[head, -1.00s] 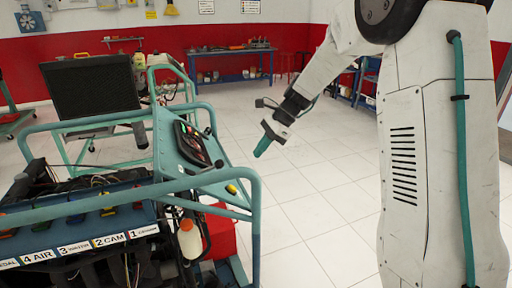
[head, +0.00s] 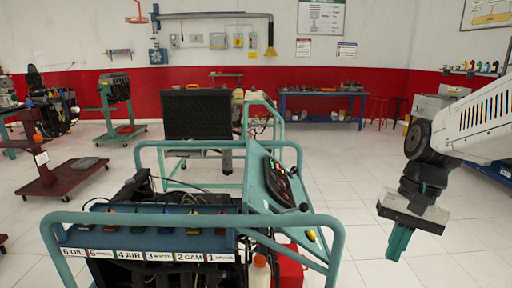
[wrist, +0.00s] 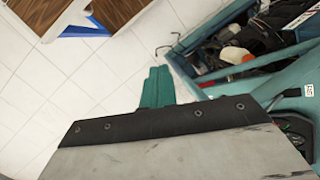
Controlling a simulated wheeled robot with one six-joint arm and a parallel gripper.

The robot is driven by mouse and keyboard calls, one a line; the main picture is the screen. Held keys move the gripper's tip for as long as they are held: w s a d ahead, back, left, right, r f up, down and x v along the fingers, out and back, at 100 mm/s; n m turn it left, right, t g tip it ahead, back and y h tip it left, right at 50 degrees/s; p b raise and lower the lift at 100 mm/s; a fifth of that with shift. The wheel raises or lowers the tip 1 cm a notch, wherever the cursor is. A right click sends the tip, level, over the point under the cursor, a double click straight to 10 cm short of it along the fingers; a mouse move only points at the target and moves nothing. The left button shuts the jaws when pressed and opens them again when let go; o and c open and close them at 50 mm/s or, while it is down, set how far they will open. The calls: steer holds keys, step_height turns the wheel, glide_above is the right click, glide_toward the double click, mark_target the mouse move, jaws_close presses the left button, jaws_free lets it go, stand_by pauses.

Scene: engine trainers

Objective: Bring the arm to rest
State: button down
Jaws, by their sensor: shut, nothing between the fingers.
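My gripper (head: 398,241) hangs at the right of the head view, its teal fingers pointing down over the open tiled floor. The fingers are together with nothing between them. In the wrist view the closed teal fingers (wrist: 157,86) show above the dark edge of the gripper body, with white floor tiles beyond. My arm comes in from the right edge of the head view. The gripper is apart from the engine trainer (head: 335,245), which stands to its left.
The trainer's teal frame carries a labelled panel (head: 150,256), a control box (head: 280,182) and a white bottle (head: 259,272). A blue workbench (head: 322,93) stands at the back wall. The wrist view shows brown wooden tops (wrist: 107,13). Floor between trainer and gripper is clear.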

steer(key=s+r+n+t+h, duration=0.1)
steer(key=s+n, duration=0.1)
steer(key=s, duration=0.4)
steer(key=s+r+n+t+h, duration=0.1)
steer(key=s+r+n+t, duration=0.1)
steer(key=s, duration=0.5)
steer(key=shift+s+a+r+n, duration=0.15)
steer(key=shift+r+n, duration=0.15)
